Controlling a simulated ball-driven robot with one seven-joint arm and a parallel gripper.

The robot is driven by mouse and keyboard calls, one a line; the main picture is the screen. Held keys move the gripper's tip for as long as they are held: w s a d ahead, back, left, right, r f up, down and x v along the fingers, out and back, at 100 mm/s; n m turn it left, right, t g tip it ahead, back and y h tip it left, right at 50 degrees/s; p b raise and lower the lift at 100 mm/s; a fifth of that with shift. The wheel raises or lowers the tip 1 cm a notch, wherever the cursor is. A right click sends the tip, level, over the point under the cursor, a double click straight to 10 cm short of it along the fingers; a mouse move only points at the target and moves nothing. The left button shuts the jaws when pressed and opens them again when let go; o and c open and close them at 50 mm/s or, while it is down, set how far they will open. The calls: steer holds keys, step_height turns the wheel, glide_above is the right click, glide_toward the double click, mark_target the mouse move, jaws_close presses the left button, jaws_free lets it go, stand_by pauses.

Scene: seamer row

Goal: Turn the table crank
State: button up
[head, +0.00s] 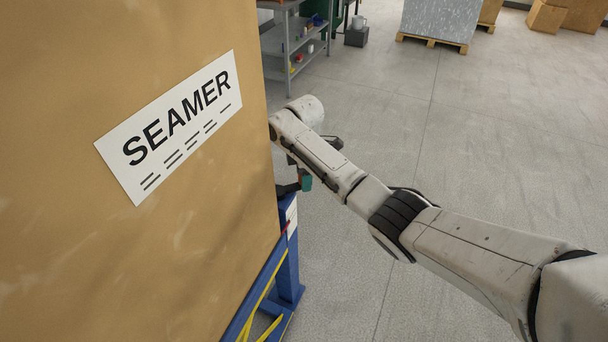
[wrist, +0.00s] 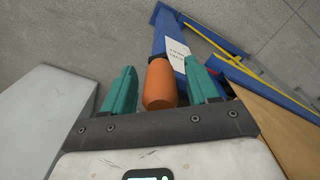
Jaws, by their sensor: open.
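The crank's orange handle (wrist: 160,85) shows in the wrist view, upright in the picture, between the two teal fingers of my gripper (wrist: 160,72). The fingers are open, one on each side of the handle, with a gap visible on both sides. Behind the handle is the blue table frame (wrist: 171,32) with a white printed label (wrist: 177,54). In the head view my gripper (head: 305,183) is mostly hidden behind my arm, beside the blue table leg (head: 288,265). The crank's arm is mostly hidden there.
A large brown box marked SEAMER (head: 130,260) fills the left of the head view, close beside my arm. Yellow bars (head: 262,298) run along the blue frame. A grey shelf (head: 290,45) and a wrapped pallet load (head: 437,20) stand farther back. The floor at right is clear.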

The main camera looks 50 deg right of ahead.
jaws_close()
stand_by(0.5)
